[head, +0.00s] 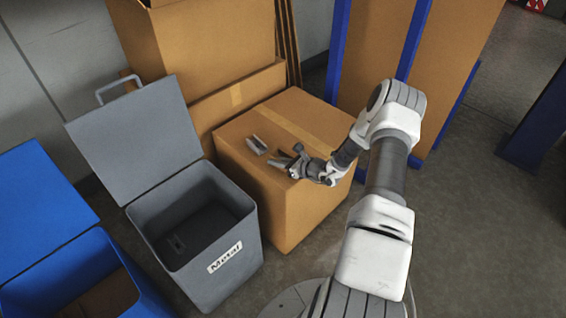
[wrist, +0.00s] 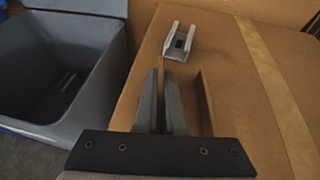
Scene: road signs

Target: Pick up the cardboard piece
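The cardboard piece (wrist: 204,103) is thin, brown and folded, with raised walls, on top of the large cardboard box in the wrist view. Its colour nearly matches the box. My gripper (wrist: 161,76) points down at it, with the two grey fingers close together and one thin brown wall between them. The other wall stands to the right of the fingers. The fingers hide part of the piece. In the head view my gripper (head: 283,164) is low over the box top, and the cardboard piece is hard to make out there.
A grey metal bracket (wrist: 181,42) lies on the large box (wrist: 245,110) just beyond the fingers. A grey open bin labelled "Metal" (head: 226,256) stands left of the box, beside a blue bin (head: 145,285). Stacked boxes (head: 205,45) and blue posts (head: 413,40) stand behind.

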